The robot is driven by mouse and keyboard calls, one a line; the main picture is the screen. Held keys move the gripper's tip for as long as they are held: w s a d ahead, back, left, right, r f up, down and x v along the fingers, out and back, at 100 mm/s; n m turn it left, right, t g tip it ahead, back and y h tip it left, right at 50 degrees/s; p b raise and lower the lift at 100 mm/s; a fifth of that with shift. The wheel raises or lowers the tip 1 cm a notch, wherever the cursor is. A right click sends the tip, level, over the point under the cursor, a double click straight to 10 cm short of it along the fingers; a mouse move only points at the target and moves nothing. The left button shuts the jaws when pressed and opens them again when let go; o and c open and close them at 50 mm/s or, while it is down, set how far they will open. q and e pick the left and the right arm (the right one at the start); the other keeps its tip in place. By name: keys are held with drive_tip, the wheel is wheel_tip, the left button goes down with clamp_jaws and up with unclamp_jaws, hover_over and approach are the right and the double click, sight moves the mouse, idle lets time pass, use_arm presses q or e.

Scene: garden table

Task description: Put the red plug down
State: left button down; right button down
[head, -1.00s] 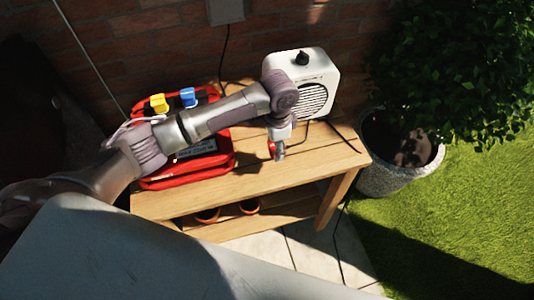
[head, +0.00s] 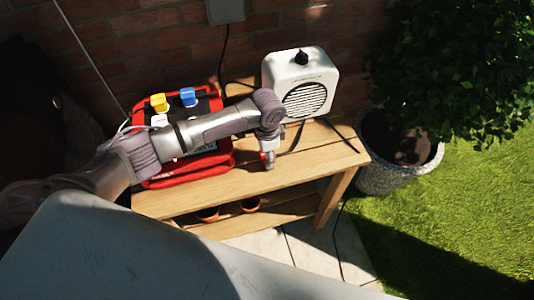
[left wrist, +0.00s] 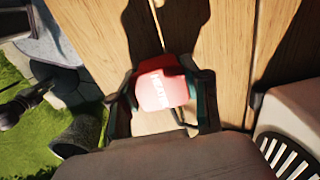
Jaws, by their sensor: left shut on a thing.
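My right gripper is not in view.
A white heater-like box (head: 301,82) with a round grille stands at the back right of the table. A red unit (head: 150,182) with yellow and blue plugs stands on the left, partly behind my arm. Dark cables cross the back. The right front boards are clear.

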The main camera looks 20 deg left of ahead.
use_arm(q)
drive_tip(key=shift+f, duration=0.35)
drive_tip(key=c, duration=0.5)
unclamp_jaws()
drive_tip(key=shift+c, duration=0.2)
drive_tip(key=shift+r, duration=0.1)
wheel_tip(320, 180, up, 13)
drive_tip(key=shift+b, duration=0.3)
